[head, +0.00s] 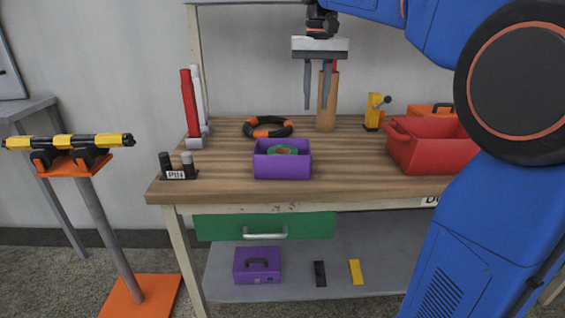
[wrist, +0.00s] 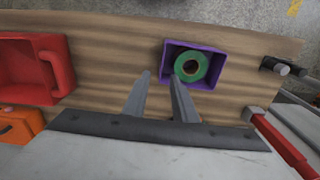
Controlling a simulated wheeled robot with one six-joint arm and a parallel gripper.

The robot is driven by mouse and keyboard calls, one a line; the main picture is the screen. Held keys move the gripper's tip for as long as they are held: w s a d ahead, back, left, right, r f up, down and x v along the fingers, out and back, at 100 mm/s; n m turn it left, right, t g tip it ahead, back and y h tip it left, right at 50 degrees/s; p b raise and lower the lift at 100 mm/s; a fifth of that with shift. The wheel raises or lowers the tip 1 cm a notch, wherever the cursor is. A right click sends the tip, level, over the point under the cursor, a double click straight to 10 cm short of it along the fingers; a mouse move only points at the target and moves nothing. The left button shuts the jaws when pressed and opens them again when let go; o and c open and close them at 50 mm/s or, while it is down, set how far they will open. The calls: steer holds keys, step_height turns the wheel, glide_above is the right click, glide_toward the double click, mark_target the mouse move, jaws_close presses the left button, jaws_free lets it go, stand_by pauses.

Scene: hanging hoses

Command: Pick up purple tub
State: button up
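The purple tub (head: 282,166) stands upright on the wooden workbench near its front edge, left of the bench's middle. A green ring-shaped roll (head: 283,150) lies inside it. The tub also shows in the wrist view (wrist: 213,84), with the green roll (wrist: 191,66) in it. My gripper (head: 316,106) is above the bench, higher than the tub and a little to its right in the head view. Its two fingers are apart with nothing between them. In the wrist view the fingertips (wrist: 159,74) are beside the tub's left side.
A red bin (head: 428,150) stands at the right. Behind the tub are an orange-and-black ring (head: 268,127) and a brown cylinder (head: 327,104). Red (head: 189,105) and white tubes stand at the left, behind a PIN holder (head: 179,170). Bare wood lies right of the tub.

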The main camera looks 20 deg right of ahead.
steer(key=shift+w+a+f, duration=0.1)
steer(key=shift+w+f, duration=0.1)
steer(key=shift+f, duration=2.6)
steer(key=shift+w+a+f, duration=0.1)
steer(key=shift+w+f, duration=0.1)
steer(key=shift+f, duration=2.55)
steer(key=shift+w+f, duration=0.2)
steer(key=shift+f, duration=2.6)
jaws_close()
